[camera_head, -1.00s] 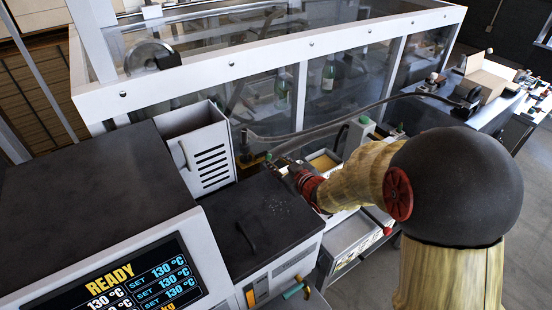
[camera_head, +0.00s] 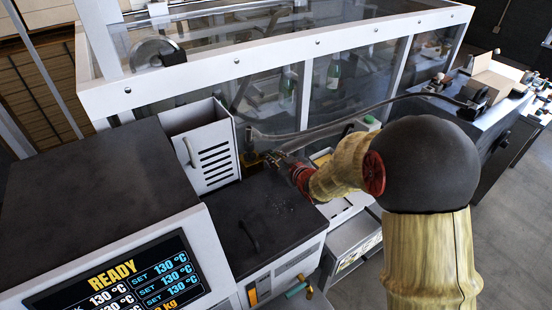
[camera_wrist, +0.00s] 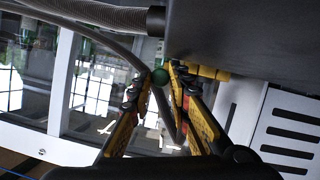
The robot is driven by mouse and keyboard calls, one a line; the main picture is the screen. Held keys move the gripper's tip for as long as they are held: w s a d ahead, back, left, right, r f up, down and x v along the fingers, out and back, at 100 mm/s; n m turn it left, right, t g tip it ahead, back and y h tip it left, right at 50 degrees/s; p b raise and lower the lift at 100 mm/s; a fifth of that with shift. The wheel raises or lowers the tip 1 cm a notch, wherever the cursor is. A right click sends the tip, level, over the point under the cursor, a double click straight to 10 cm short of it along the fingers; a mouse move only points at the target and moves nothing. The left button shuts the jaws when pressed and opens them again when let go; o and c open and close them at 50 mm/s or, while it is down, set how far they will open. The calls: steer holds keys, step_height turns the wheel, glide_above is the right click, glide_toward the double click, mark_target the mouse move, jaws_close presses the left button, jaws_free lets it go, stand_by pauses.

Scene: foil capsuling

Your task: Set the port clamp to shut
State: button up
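In the head view my gripper (camera_head: 275,160) reaches left, behind the dark-topped machine. A small dark and yellow fitting (camera_head: 251,158) is just left of the tips. The gripper's own parts mostly hide the clamp there.
A white slotted box (camera_head: 203,148) stands close left of my gripper. A grey hose (camera_head: 330,128) runs just behind and above it. The dark machine top (camera_head: 265,215) lies in front, and the white-framed glass enclosure (camera_head: 275,48) behind. The display (camera_head: 115,280) reads READY.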

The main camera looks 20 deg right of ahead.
mark_target(263, 164)
jaws_close()
steer(key=shift+a, duration=0.1)
steer(key=a, duration=0.1)
steer(key=s+a+b, duration=0.1)
steer(key=a, duration=0.1)
steer(key=a+b, duration=0.1)
steer(key=shift+s+a, duration=0.2)
steer(key=shift+s, duration=0.05)
steer(key=shift+o, duration=2.3)
jaws_free()
steer(key=shift+a, duration=0.15)
